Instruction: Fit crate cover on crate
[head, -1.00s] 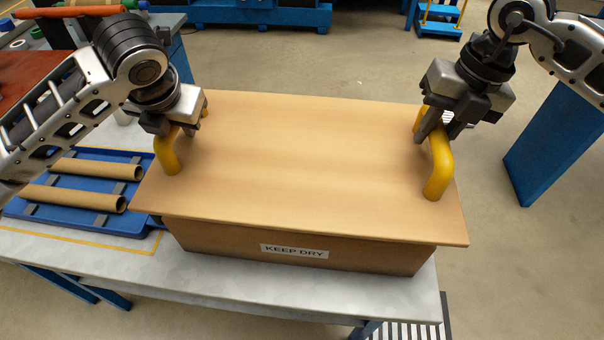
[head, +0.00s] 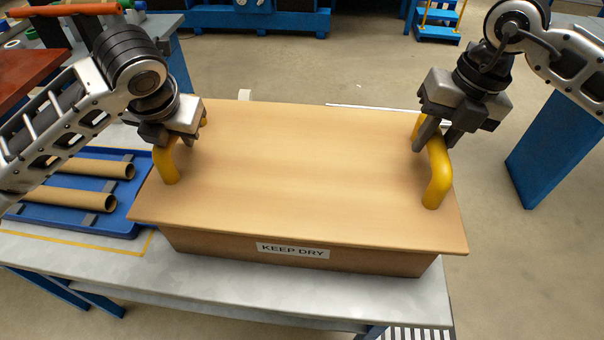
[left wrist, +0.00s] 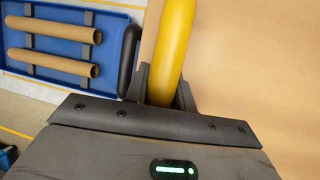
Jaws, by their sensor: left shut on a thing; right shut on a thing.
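The crate cover (head: 300,180) is a flat wooden board with a yellow handle near each end. It lies over the crate (head: 210,246), whose front side with a "KEEP DRY" label shows beneath it. Whether the cover touches the crate's rim or hangs slightly above it, I cannot tell. My left gripper (head: 175,140) is shut on the left yellow handle (head: 165,166), which also shows between its fingers in the left wrist view (left wrist: 172,50). My right gripper (head: 432,135) is shut on the right yellow handle (head: 437,175). The inside of the crate is hidden.
A blue tray (head: 135,200) with cardboard tubes (head: 75,199) lies left of the crate on the grey table (head: 250,295). The table's front edge is bare. A blue post (head: 560,150) stands at right, and a small blue step (head: 437,22) stands at the back.

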